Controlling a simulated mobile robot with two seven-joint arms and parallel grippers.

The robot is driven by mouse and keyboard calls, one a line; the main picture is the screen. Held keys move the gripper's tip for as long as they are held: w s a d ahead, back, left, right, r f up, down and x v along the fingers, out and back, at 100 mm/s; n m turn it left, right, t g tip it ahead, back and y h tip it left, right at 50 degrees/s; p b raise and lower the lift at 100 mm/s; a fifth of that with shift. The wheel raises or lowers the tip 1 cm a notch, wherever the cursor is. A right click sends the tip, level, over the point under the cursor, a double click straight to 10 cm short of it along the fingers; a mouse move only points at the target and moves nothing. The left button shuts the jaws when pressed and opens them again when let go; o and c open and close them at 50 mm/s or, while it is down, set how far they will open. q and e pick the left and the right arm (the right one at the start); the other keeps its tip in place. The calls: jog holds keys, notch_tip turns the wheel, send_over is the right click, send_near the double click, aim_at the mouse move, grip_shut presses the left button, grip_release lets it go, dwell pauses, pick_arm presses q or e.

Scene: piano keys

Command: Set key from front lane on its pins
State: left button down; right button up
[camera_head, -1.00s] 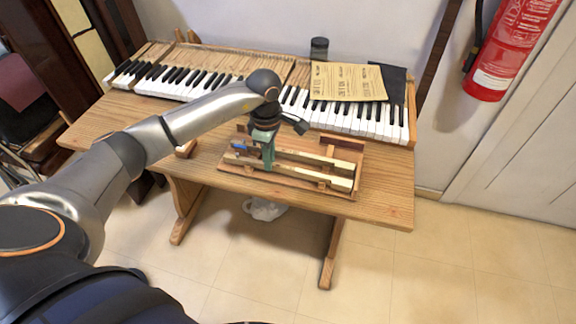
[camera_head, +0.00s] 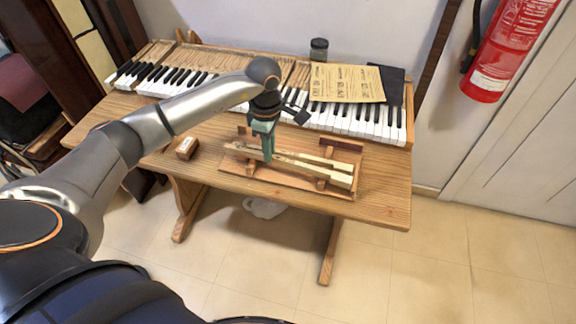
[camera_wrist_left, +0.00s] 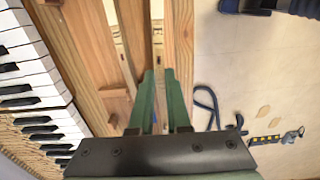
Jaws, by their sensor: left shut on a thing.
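Two pale wooden keys lie lengthwise over a low wooden tray (camera_head: 228,167) on the table. The rear key (camera_head: 335,164) is nearer the keyboard. The front key (camera_head: 338,179) is on the tray's near side; its left part slants toward the rear key. My left gripper (camera_head: 268,157), with green fingers, points down and is shut on the front key near its left part. In the left wrist view, the fingers (camera_wrist_left: 160,75) close around a pale strip of key. The fingers hide the grip spot, and I cannot tell whether the key touches its pins. My right gripper is not in view.
The piano keyboard (camera_head: 375,123) runs along the table's back. A yellow paper (camera_head: 345,82) and a dark jar (camera_head: 319,48) are behind the tray. A small wooden block (camera_head: 187,147) sits left of it. Bare table (camera_head: 385,185) shows at the right.

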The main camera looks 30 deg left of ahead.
pick_arm(q)
jog(key=shift+r+p, duration=1.45)
jog(key=shift+r, duration=0.95)
